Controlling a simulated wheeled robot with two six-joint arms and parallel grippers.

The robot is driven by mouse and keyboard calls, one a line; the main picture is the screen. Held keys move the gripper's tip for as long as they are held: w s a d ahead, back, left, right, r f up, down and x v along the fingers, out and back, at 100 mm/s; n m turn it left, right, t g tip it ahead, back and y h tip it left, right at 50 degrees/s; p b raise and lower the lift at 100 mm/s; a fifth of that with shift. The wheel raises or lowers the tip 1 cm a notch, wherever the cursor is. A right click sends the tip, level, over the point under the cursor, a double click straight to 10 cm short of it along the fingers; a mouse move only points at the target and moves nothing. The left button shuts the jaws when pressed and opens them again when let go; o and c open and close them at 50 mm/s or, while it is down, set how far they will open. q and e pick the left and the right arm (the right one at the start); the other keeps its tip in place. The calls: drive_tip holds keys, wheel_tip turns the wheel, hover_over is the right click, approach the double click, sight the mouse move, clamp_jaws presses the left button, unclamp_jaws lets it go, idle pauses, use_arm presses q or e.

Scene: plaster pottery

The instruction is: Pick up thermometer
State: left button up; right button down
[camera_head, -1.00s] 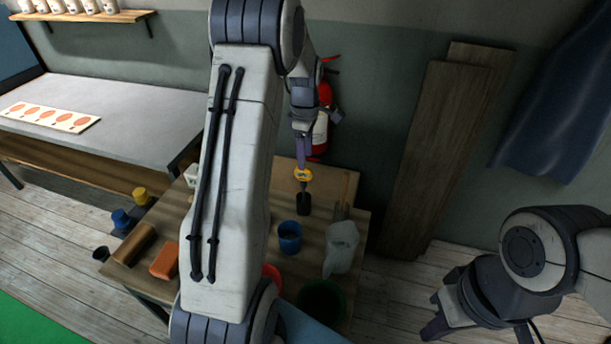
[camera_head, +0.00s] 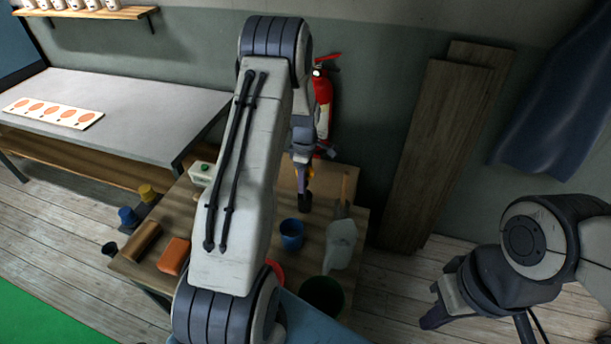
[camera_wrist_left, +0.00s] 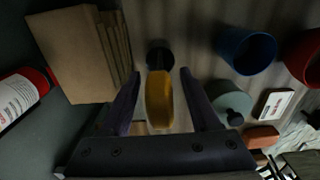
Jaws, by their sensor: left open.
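A yellow and black upright object, which looks like the thermometer (camera_wrist_left: 159,98), stands on the wooden table. In the left wrist view its yellow part lies between the two fingers of my left gripper (camera_wrist_left: 160,73), and its dark end shows beyond them. The fingers are open, with a gap visible on each side. In the head view my left gripper (camera_head: 304,178) is over the object, hiding most of it; the dark lower part (camera_head: 305,202) shows below. My right gripper (camera_head: 432,305) is empty and apart from the table, at the lower right, with its fingers spread.
An orange block (camera_head: 173,256) lies left of my arm. A fire extinguisher (camera_head: 323,105) hangs on the wall behind.

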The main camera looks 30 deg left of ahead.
use_arm(q)
clamp_jaws()
drive_tip(key=shift+r, duration=0.1)
